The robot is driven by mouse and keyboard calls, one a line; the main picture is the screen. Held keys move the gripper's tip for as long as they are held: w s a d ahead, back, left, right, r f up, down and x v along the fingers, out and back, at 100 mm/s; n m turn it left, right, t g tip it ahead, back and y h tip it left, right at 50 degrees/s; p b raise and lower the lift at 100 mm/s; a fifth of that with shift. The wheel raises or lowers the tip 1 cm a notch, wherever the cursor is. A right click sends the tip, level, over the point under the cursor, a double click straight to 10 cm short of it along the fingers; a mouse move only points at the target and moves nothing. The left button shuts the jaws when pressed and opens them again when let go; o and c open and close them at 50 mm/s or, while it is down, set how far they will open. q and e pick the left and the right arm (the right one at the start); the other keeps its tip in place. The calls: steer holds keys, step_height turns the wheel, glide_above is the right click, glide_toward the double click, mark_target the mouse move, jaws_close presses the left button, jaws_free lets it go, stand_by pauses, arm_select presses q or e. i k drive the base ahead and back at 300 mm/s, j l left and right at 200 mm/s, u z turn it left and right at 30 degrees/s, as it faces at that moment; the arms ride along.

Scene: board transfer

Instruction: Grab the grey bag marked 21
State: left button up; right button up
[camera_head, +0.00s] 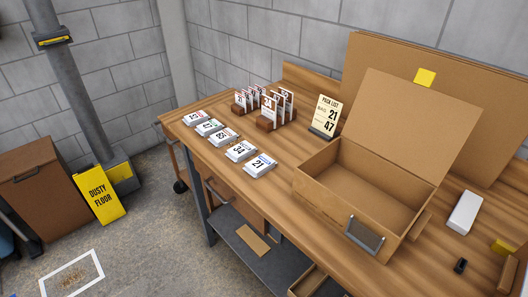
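The bag marked 21 (260,166) lies flat on the wooden workbench (290,140). It looks white to light grey, with a blue strip and a black number. It is the nearest to the box in a row of similar bags, just beside the bag marked 34 (241,151). A pick list card (326,116) behind it reads 21 and 47. Neither of my grippers shows in the head view.
An open, empty cardboard box (347,187) with its lid up stands right of the bags. Wooden holders with numbered cards (266,122) stand behind them. A white block (464,212) lies at the right. A yellow "dusty floor" sign (100,195) stands on the floor at left.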

mark_target(261, 165)
steer(key=j+z, duration=0.1)
steer(key=z, duration=0.3)
steer(key=i+j+z, duration=0.1)
steer(key=z, duration=0.3)
steer(key=j+z, duration=0.15)
steer(key=z, duration=0.25)
steer(key=j+z, duration=0.1)
steer(key=z, duration=0.3)
steer(key=k+j+z, duration=0.1)
steer(key=j+z, duration=0.2)
steer(key=k+j+z, duration=0.15)
steer(key=j+z, duration=0.2)
steer(key=j, duration=0.15)
steer(key=k+j+z, duration=0.15)
steer(key=j, duration=0.3)
steer(key=k+j+z, duration=0.2)
steer(key=j, duration=0.2)
steer(key=k+j, duration=0.25)
steer(key=j, duration=0.15)
steer(key=k+j+z, duration=0.1)
steer(key=k+j, duration=0.2)
